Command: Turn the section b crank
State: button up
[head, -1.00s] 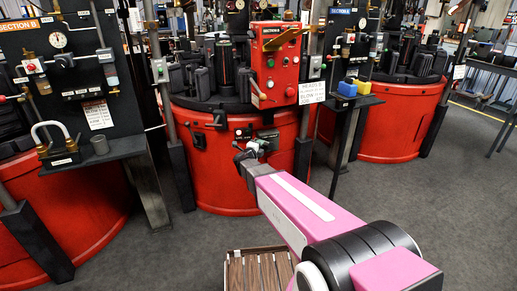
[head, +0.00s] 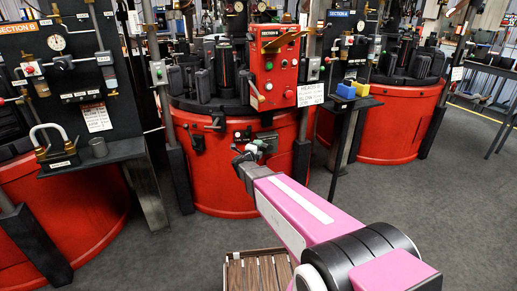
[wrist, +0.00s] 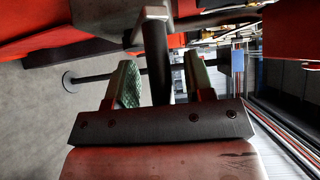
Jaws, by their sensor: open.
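The centre red drum (head: 228,182) carries a red control box (head: 274,66) labelled as a section, its letter hard to read. Small black handles (head: 215,123) stick out of its front. My gripper (head: 257,148) is close in front of the drum, right of these handles, and hides part of its face. In the wrist view, my gripper (wrist: 162,80) is open, with a dark upright bar (wrist: 157,55) between its green-padded fingers. The bar looks like part of a crank, but I cannot tell whether it touches a finger. A dark rod with a round end (wrist: 70,82) crosses behind.
A black panel marked Section B (head: 48,75) and its shelf (head: 100,155) stand at the left. Another red drum (head: 395,125) and a shelf with blue and yellow blocks (head: 352,90) are at the right. A slatted wooden pallet (head: 257,272) lies below my arm. Grey floor is open at the right.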

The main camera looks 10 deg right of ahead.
jog(key=v, duration=1)
jog(key=shift+s, duration=0.15)
dwell(0.8)
jog(key=s+d+f+n+g+y, duration=0.1)
jog(key=s+f+n+g+y, duration=0.25)
jog(key=n+y, duration=0.55)
jog(key=s+d+f+n+g+y, duration=0.15)
jog(key=s+n+g+y, duration=0.3)
jog(key=n, duration=0.85)
jog(key=s+d+f+n+g+h, duration=0.2)
jog(key=s+d+g, duration=0.4)
jog(key=s+d, duration=0.3)
jog(key=s+n+h, duration=0.1)
jog(key=s+h, duration=0.1)
jog(key=s, duration=0.2)
jog(key=shift+d+f+g, duration=0.2)
jog(key=shift+f+g, duration=0.15)
jog(key=shift+g, duration=0.05)
